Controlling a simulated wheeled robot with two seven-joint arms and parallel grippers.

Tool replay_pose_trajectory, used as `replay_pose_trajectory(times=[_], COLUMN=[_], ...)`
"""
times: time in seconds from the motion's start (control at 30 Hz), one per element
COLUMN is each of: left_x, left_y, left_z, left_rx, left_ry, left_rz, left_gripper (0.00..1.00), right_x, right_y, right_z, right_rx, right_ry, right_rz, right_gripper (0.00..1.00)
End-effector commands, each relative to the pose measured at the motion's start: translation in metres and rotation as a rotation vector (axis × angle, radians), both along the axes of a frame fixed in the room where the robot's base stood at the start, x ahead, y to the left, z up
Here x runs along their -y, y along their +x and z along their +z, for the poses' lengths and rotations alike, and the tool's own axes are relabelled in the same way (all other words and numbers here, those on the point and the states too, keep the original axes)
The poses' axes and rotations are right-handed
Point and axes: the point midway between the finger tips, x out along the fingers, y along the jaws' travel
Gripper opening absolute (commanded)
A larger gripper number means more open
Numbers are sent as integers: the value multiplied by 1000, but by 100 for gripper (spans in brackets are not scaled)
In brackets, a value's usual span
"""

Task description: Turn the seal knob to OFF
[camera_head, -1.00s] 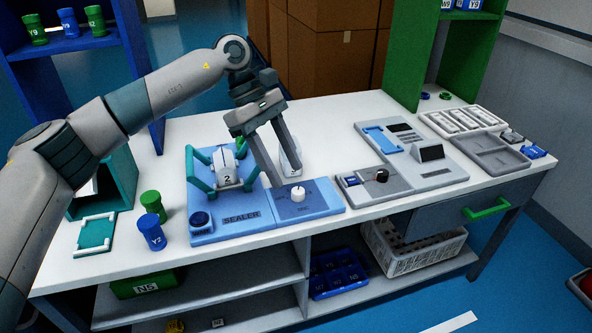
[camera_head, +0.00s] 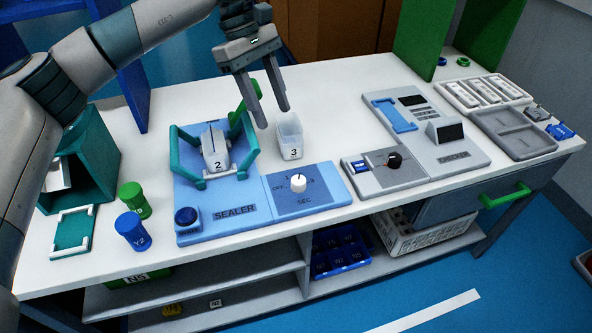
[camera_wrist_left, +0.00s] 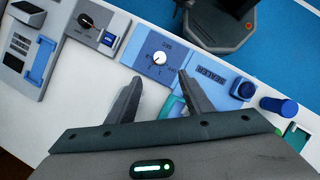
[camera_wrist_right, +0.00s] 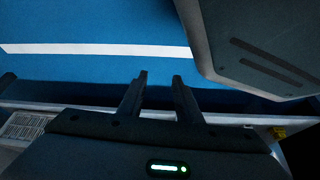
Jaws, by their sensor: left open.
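The seal knob (camera_head: 298,183) is a white round dial on the blue plate at the right of the sealer (camera_head: 236,230). OFF is printed to its left, with numbers around it. The knob also shows in the left wrist view (camera_wrist_left: 159,58); I cannot clearly tell which mark it points to. My left gripper (camera_head: 272,118) is open and empty, above and behind the knob, apart from it. In the left wrist view the knob lies just beyond the gap between the fingertips (camera_wrist_left: 159,77). My right gripper (camera_wrist_right: 160,75) is open and empty, over the blue floor, away from the sealer.
A teal frame (camera_head: 187,152) surrounds a container marked 2 (camera_head: 215,150) on the sealer. The checker (camera_head: 455,158) with a black knob (camera_head: 394,160) is at the right. Green (camera_head: 133,197) and blue (camera_head: 132,231) canisters stand left.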

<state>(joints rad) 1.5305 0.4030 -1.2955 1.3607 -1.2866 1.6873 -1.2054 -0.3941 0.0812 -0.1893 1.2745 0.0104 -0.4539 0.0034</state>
Motion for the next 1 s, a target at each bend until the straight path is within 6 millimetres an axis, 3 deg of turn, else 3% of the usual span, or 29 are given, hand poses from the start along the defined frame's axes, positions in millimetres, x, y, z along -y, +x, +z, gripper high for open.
replay_pose_trajectory(times=[0.37,1.0], left_x=[6,40], left_y=[-5,-30], left_z=[-18,-118], left_rx=[-2,-2], left_ry=[0,1], left_rz=[-1,0], left_gripper=[47,47], right_x=[-2,-27], right_y=[16,30], right_z=[8,28], right_rx=[39,192], right_ry=[5,55], right_rz=[3,22], right_gripper=[31,31])
